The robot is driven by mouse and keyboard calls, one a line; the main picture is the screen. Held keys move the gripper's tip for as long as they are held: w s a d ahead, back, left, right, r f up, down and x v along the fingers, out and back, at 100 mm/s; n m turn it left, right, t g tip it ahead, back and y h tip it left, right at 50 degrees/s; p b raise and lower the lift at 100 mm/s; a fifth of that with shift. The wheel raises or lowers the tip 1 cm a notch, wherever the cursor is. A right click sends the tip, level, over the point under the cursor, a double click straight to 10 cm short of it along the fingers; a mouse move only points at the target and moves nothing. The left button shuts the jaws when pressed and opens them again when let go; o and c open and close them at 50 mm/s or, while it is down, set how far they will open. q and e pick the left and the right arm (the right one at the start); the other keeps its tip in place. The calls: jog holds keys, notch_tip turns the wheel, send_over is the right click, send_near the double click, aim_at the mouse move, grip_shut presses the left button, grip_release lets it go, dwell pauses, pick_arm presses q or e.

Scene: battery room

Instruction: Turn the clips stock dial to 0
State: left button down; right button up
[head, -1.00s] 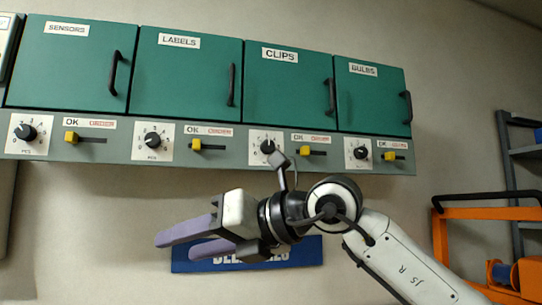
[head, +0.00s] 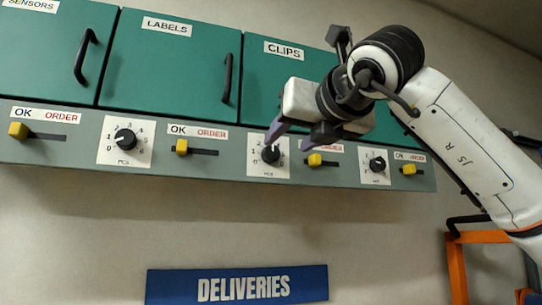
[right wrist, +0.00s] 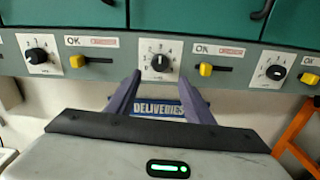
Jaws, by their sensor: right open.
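The clips stock dial is a black knob (head: 269,155) on a white numbered plate below the green CLIPS door (head: 270,80). In the right wrist view the knob (right wrist: 159,62) is centred ahead, its white mark pointing roughly up; the exact number is too small to read. My right gripper (head: 291,138) is open and empty, its purple fingers reaching toward the dial. One fingertip overlaps the top of the dial plate in the head view; I cannot tell whether it touches. In the right wrist view the fingertips (right wrist: 161,80) sit low on either side of the knob. My left gripper is not in view.
A yellow OK/ORDER slider (head: 315,160) sits just right of the clips dial. The labels dial (head: 125,139) and bulbs dial (head: 376,164) flank it. A blue DELIVERIES sign (head: 238,284) hangs below. An orange frame (head: 457,268) stands at right.

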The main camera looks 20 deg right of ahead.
aim_at(273, 154)
jog(key=w+p, duration=0.1)
jog(key=w, duration=0.3)
jog(key=w+p, duration=0.1)
jog(key=w, duration=0.2)
jog(key=shift+w+a+r, duration=0.1)
jog(key=shift+w+a, duration=0.1)
jog(key=shift+w, duration=0.5)
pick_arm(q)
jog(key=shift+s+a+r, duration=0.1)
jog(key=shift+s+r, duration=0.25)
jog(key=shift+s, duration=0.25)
pick_arm(e)
jog(key=c, duration=1.1)
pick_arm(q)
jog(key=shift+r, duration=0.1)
pick_arm(e)
jog(key=shift+o, duration=0.3)
jog(key=shift+n, duration=0.3)
